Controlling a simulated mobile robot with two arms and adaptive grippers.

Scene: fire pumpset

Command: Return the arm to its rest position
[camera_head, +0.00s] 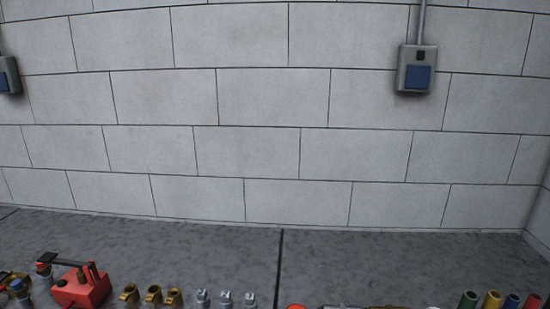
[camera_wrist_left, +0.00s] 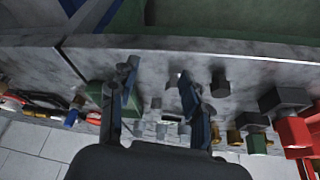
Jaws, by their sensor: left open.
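My left gripper (camera_wrist_left: 158,78) shows in the left wrist view with its two fingers spread apart and nothing between them. It is over the grey stone-like worktop (camera_wrist_left: 215,60). Small grey fittings (camera_wrist_left: 184,129) show between and beyond the fingers. A green block (camera_wrist_left: 96,94) lies partly behind the left finger. Neither arm shows in the head view, and my right gripper is in no view.
In the head view, a red pump unit (camera_head: 82,288), brass fittings (camera_head: 153,294) and silver fittings (camera_head: 226,298) line the lower edge. Colored cylinders (camera_head: 490,302) stand at right. The worktop behind them (camera_head: 180,245) is clear up to the block wall (camera_head: 265,95).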

